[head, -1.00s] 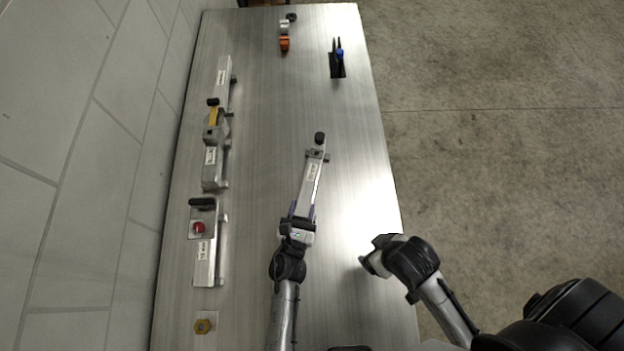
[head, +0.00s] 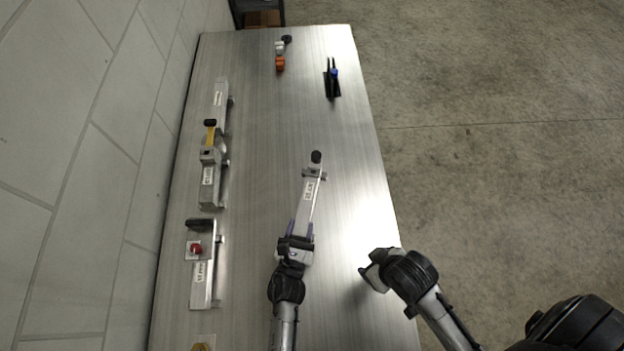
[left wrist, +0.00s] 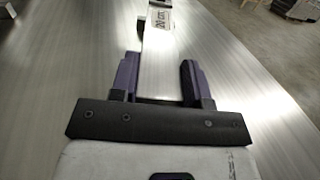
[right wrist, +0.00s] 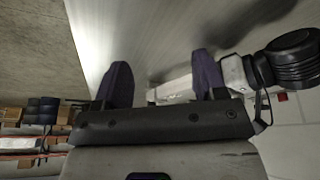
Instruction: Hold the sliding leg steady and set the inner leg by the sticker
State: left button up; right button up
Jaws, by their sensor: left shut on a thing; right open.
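A slim silvery leg (head: 309,205) with a white sticker (head: 308,190) and a black end (head: 316,157) lies slanted over the middle of the metal table. A small grey fitting sits just below the black end. My left gripper (head: 300,228) is shut on the near part of this leg. In the left wrist view, the leg (left wrist: 160,65) runs between the purple fingers (left wrist: 160,80), and the sticker (left wrist: 158,19) reads about 20 cm. My right gripper (head: 368,272) is open and empty, to the right of the leg's near end. Its spread fingers show in the right wrist view (right wrist: 162,75).
Along the wall side of the metal table (head: 260,130) lie several stickered profiles, one with a yellow part (head: 210,134) and one with a red knob (head: 195,248). An orange piece (head: 280,64) and a black holder with a blue item (head: 333,75) stand far back.

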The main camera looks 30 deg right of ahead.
jog(key=w+r+t, duration=0.1)
jog(key=w+r, duration=0.1)
jog(key=w, duration=0.1)
jog(key=w+r, duration=0.1)
jog(key=w, duration=0.2)
jog(key=w+r+t, duration=0.1)
jog(key=w+r, duration=0.1)
jog(key=shift+w+d+r+t, duration=0.2)
jog(key=shift+w+r+t, duration=0.1)
jog(key=shift+w+r, duration=0.1)
jog(key=c, duration=0.4)
jog(key=shift+o, duration=0.2)
jog(key=w+r+n+t, duration=0.1)
jog(key=w+r+t, duration=0.1)
jog(key=w+r, duration=1)
jog(key=w+r+n+t, duration=0.1)
jog(key=w+r+t, duration=0.1)
jog(key=w+r, duration=0.95)
jog(key=m+g, duration=0.3)
jog(key=g, duration=0.7)
send_over(316, 155)
notch_tip(316, 155, down, 21)
jog(key=shift+g, duration=0.3)
notch_tip(316, 155, down, 11)
jog(key=shift+d+r, duration=0.1)
jog(key=shift+r, duration=0.05)
